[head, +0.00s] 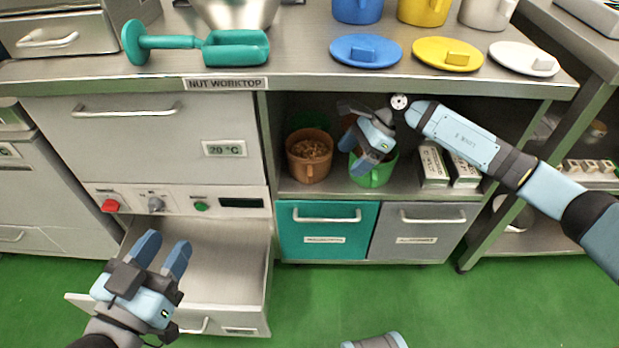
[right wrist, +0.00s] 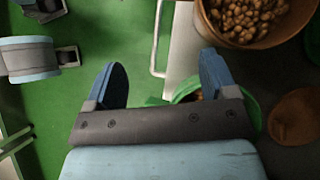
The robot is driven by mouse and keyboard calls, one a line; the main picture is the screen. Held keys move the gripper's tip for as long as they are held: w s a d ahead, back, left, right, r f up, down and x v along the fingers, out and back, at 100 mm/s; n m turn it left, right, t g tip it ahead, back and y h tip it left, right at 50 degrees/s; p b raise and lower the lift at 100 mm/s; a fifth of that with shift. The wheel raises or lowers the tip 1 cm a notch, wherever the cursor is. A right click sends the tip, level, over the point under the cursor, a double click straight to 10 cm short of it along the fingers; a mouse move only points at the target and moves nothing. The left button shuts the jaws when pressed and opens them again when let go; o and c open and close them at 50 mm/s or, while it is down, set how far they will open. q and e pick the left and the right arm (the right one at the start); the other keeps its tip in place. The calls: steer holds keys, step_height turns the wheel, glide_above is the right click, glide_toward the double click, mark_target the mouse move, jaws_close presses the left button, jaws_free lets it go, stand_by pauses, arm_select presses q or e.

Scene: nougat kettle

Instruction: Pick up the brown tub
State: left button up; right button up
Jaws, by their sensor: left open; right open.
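The brown tub (head: 323,157), filled with nuts, stands on the shelf under the worktop, at the left of the opening. It also shows at the upper right in the right wrist view (right wrist: 287,39). My right gripper (head: 366,166) is open and empty, in front of and above a green tub (head: 375,179) just right of the brown tub. In the right wrist view its fingers (right wrist: 160,85) are apart, with the brown tub beyond the right finger. My left gripper (head: 166,256) is open and empty over the open drawer at the lower left.
An open, empty-looking drawer (head: 225,250) sticks out at the left. White packages (head: 447,166) lie on the shelf's right. Below the shelf are a teal drawer (head: 322,241) and a grey drawer (head: 418,238). The worktop edge (head: 430,82) overhangs the shelf.

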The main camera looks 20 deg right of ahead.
steer(key=w+d+n+h, duration=0.1)
steer(key=w+d+h, duration=0.1)
steer(key=d, duration=0.4)
glide_toward(310, 162)
step_height(310, 162, down, 5)
steer(key=s, duration=0.2)
steer(key=shift+h, duration=0.4)
steer(key=b+x, duration=0.2)
steer(key=x, duration=0.1)
steer(key=b+x, duration=0.1)
steer(key=x, duration=0.1)
steer(key=shift+w+a, duration=0.35)
steer(key=shift+a, duration=0.1)
steer(key=shift+r, duration=0.15)
steer(key=shift+c, duration=0.4)
steer(key=c, duration=1.1)
arm_select(q)
steer(key=shift+w+a+f+m+t+h, duration=0.3)
steer(key=shift+w+m+t, duration=0.1)
steer(key=shift+m, duration=0.5)
arm_select(e)
steer(key=shift+t, duration=0.3)
steer(key=shift+c, duration=0.6)
